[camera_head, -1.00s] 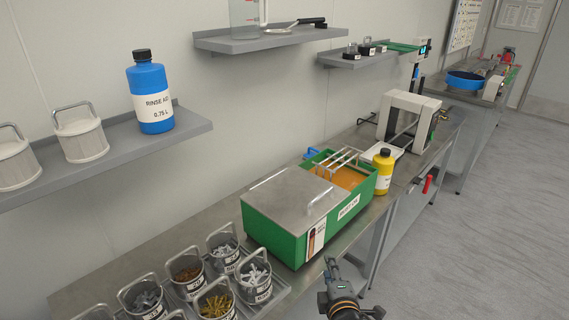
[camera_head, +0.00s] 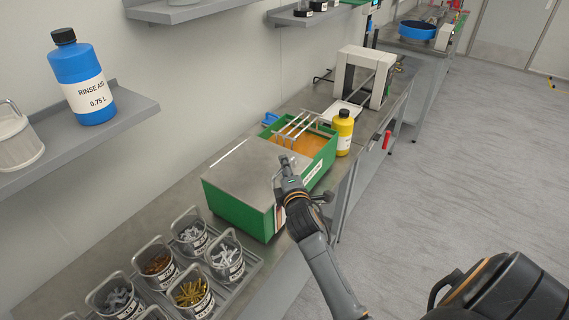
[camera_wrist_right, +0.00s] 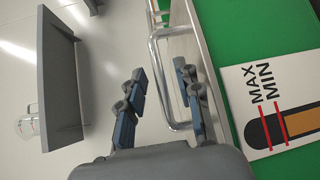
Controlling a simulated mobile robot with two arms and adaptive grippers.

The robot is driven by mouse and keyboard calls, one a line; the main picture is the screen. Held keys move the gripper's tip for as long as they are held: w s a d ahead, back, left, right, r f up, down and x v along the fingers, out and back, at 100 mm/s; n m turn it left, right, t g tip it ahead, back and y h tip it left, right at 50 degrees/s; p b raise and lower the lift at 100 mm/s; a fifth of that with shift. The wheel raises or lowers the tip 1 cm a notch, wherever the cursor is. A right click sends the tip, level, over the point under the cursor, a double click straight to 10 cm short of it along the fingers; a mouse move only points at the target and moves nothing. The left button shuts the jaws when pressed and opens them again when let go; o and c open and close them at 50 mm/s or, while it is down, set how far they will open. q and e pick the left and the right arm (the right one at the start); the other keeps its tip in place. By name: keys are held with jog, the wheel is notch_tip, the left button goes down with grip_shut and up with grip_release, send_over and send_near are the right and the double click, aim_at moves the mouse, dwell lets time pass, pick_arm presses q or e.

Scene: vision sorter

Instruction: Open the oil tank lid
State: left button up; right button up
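The green oil tank (camera_head: 237,212) stands on the bench with its flat grey metal lid (camera_head: 238,168) lying closed over the nearer part. My right gripper (camera_head: 285,162) is at the lid's right edge and mostly hides the handle in the head view. In the right wrist view the lid handle (camera_wrist_right: 157,75) is a bent metal bar. The right gripper (camera_wrist_right: 160,92) is open there, its blue-padded fingers apart, with the handle bar between them. Whether a finger touches the bar is unclear. My left gripper is not in view.
The tank's far part is open, with orange oil (camera_head: 286,136) and metal bars across it. A yellow bottle (camera_head: 343,130) stands beside it. Several small baskets of parts sit in a tray (camera_head: 250,273) at the near end. A shelf (camera_head: 140,112) holds a blue bottle (camera_head: 82,80).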

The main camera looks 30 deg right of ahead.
jog(key=shift+w+d, duration=0.15)
jog(key=shift+w, duration=0.25)
jog(key=shift+w+d, duration=0.1)
jog(key=shift+w, duration=0.1)
jog(key=shift+w+d+f, duration=0.1)
jog(key=shift+w+f, duration=0.05)
jog(key=shift+w, duration=0.05)
jog(key=shift+s, duration=0.1)
jog(key=shift+c, duration=0.4)
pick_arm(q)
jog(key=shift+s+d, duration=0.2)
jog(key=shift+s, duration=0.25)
pick_arm(e)
grip_shut()
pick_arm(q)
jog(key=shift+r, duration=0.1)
